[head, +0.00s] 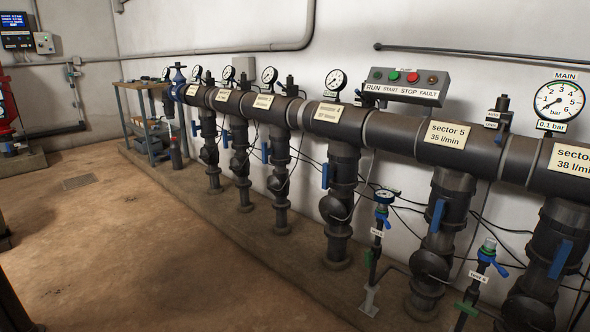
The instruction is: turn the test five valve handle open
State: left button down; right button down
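A thin test riser stands on the floor just left of the sector 5 drop pipe (448,210). The tag is too small to read with certainty. A similar riser stands further right, with a blue handle (492,261), a white tag (478,277) and a green handle (466,309). Whether these handles stand open or closed cannot be told. Neither of my grippers is in view.
A large dark manifold pipe (375,128) runs along the wall, with several drop pipes and blue levers. A pump panel (405,86) and a main gauge (559,101) are above it. Cables hang behind. The brown floor (150,250) at left is mostly clear.

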aim_at(369, 256)
jog(key=z, duration=0.55)
jog(key=i+j+z, duration=0.25)
jog(key=j+z, duration=0.2)
jog(key=i+j+z, duration=0.25)
jog(key=j, duration=0.2)
jog(key=j+z, duration=0.25)
